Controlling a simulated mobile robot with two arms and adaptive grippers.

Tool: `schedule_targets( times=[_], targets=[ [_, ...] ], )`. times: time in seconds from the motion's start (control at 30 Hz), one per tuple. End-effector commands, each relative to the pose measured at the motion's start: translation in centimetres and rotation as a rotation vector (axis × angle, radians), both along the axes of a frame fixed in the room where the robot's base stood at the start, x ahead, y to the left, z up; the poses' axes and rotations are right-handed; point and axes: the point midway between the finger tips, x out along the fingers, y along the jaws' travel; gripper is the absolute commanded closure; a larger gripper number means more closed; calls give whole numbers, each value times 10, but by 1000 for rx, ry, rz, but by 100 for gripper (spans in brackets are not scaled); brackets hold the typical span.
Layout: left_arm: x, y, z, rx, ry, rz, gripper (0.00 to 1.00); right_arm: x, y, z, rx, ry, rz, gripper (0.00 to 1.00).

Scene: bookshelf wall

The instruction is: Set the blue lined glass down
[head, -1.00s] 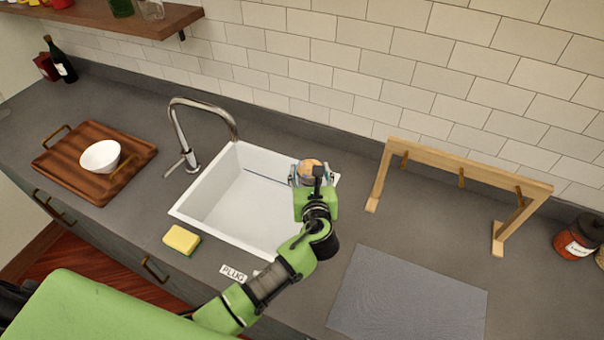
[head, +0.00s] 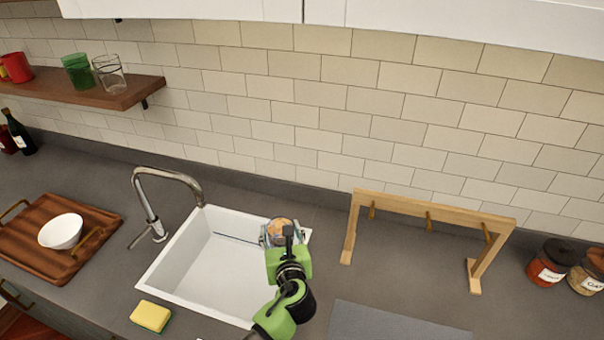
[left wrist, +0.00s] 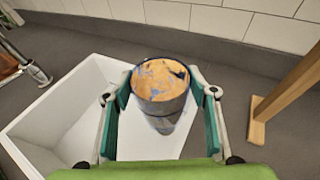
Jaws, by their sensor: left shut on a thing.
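My left gripper (head: 281,238) is shut on the blue lined glass (head: 282,227) at the right side of the sink (head: 168,268). In the left wrist view the glass (left wrist: 160,92) is upright between the two finger pads (left wrist: 160,110). From above it looks orange with blue marks and has a dark rim. The glass appears over the sink's right part, near its far right corner. Its height above the sink cannot be told. My right gripper is not in view.
A tap (head: 150,195) stands left of the sink. A wooden rack (head: 430,211) with pegs stands to the right, near a grey mat (head: 395,325). A yellow sponge (head: 151,317) lies at the front. A wooden tray (head: 30,235) holds a white bowl (head: 60,231). Jars (head: 550,264) stand far right.

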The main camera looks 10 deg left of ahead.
Motion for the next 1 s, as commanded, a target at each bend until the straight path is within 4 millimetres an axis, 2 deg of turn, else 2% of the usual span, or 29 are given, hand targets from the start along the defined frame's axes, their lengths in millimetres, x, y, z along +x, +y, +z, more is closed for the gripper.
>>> schedule_targets(
  times=[0.17, 0.37, 0.47, 0.67, 0.8, 1.0],
  targets=[
    [-1, 0, 2, 0, -4, 2, 93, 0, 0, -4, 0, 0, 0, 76],
    [-20, 1, 12, -2, -6, 24, 94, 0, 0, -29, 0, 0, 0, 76],
    [-40, 3, 21, -3, -8, 45, 94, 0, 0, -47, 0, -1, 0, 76],
    [-93, 9, 33, -3, -5, 88, 94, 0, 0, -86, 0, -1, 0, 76],
    [-137, 17, 34, -3, -3, 114, 94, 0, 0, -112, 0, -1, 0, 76],
    [-188, 31, 30, -1, -1, 138, 94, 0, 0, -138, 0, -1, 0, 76]
  ],
)
